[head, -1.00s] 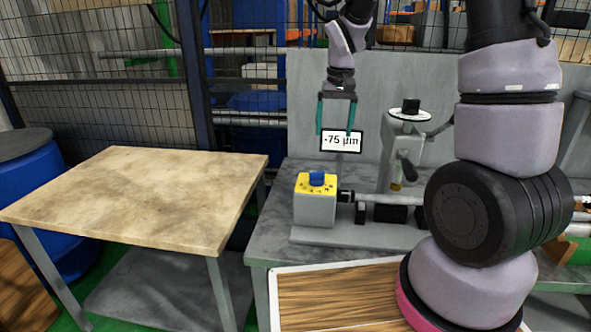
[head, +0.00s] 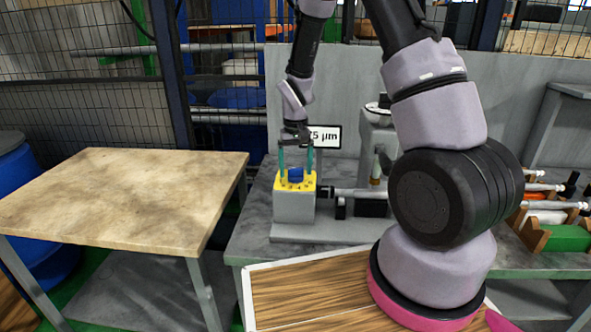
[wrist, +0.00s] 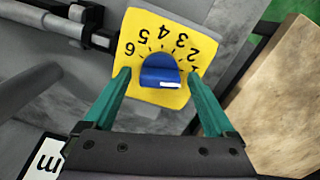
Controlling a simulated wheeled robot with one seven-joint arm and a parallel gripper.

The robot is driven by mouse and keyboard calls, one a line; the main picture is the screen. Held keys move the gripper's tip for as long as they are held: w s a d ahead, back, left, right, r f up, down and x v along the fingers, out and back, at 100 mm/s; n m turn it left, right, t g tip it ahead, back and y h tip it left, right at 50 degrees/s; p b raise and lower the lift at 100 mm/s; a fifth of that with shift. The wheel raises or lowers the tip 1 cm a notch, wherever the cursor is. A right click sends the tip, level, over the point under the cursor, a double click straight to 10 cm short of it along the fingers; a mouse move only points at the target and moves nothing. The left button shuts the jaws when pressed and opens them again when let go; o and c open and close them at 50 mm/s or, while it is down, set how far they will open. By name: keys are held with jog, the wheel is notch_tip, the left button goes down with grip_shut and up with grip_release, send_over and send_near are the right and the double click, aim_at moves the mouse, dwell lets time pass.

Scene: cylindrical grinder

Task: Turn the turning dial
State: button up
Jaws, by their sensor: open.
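The turning dial is a blue knob (head: 296,174) on a yellow numbered plate (head: 309,183) on top of a grey box (head: 293,206). In the wrist view the blue knob (wrist: 160,72) has a white mark pointing toward the "1" on the yellow plate (wrist: 142,30). My gripper (head: 296,178) points down over the dial, its teal fingers open on either side of the knob. In the wrist view the fingertips of my gripper (wrist: 157,74) are beside the knob with gaps to it. I cannot tell whether the tips touch the plate.
A display sign (head: 326,137) reading partly "5 µm" stands behind the dial. A horizontal shaft (head: 350,193) runs right from the box. A bare wooden table (head: 120,200) is at left. Several tools lie in a rack (head: 545,215) at right.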

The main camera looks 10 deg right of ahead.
jog(key=shift+f, duration=0.2)
jog(key=c, duration=1.3)
jog(key=shift+n, duration=0.3)
jog(key=n, duration=0.5)
jog(key=shift+n, duration=0.3)
jog(key=n, duration=0.5)
jog(key=shift+n, duration=0.4)
